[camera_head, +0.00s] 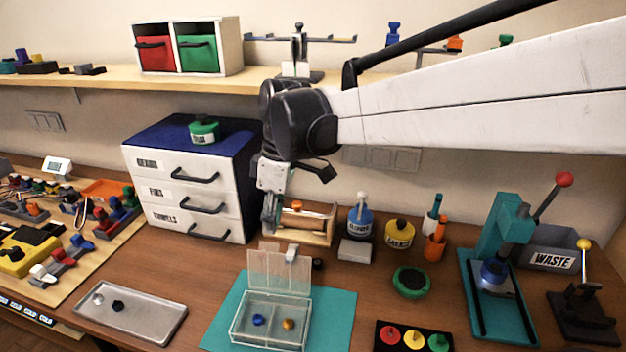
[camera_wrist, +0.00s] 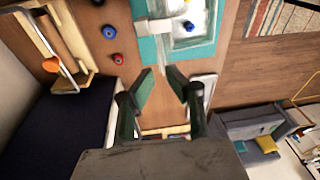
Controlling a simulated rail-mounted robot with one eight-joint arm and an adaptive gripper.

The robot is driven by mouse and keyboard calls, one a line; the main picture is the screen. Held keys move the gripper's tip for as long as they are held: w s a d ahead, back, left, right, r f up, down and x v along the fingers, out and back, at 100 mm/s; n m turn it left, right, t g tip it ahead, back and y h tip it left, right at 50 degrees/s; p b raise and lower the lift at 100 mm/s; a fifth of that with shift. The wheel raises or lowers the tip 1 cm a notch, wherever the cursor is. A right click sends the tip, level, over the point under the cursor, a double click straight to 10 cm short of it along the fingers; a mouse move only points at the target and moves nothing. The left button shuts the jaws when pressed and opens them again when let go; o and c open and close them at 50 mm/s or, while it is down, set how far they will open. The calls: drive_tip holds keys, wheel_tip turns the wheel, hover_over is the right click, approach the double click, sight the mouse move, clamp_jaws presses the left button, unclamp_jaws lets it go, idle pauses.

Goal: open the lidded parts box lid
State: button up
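The lidded parts box (camera_head: 270,343) is clear and sits on a teal mat (camera_head: 335,310). Its clear lid (camera_head: 278,268) stands raised, close to upright, at the box's back edge, with a small pale tab (camera_head: 291,254) near the top. A blue part (camera_head: 258,320) and an orange-gold part (camera_head: 289,324) lie inside. My gripper (camera_head: 270,213) is above and behind the lid in the head view, apart from it. In the wrist view my gripper (camera_wrist: 167,88) has its fingers spread, with nothing clearly held. The box (camera_wrist: 190,44) shows beyond the fingertips there.
A white drawer cabinet (camera_head: 150,190) stands behind left, close to my gripper. A wooden spool holder (camera_head: 318,228), bottles and a grey block (camera_head: 355,250) stand behind the box. A metal tray (camera_head: 150,312) lies left; a green round dish (camera_head: 411,281) and a teal press (camera_head: 490,240) stand right.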

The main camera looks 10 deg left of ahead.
wheel_tip(320, 180, up, 7)
drive_tip(key=d, duration=0.1)
drive_tip(key=shift+w, duration=0.3)
drive_tip(key=shift+d, duration=0.1)
drive_tip(key=s+d+m+t, duration=0.2)
drive_tip(key=d+m, duration=0.2)
drive_tip(key=d, duration=0.6)
drive_tip(key=s+d+m+t, duration=0.25)
drive_tip(key=d+m, duration=0.25)
drive_tip(key=d, duration=0.5)
drive_tip(key=s+d+f+m+t+h, duration=0.1)
drive_tip(key=s+d+f+m+t, duration=0.1)
drive_tip(key=s+d+f+m, duration=0.2)
drive_tip(key=s+d+f+m+t, duration=0.1)
drive_tip(key=s+d+f+m, duration=0.3)
drive_tip(key=d, duration=0.7)
drive_tip(key=shift+s+f+m+t+h, duration=0.15)
drive_tip(key=shift+s+m+t+h, duration=0.25)
drive_tip(key=shift+s, duration=0.65)
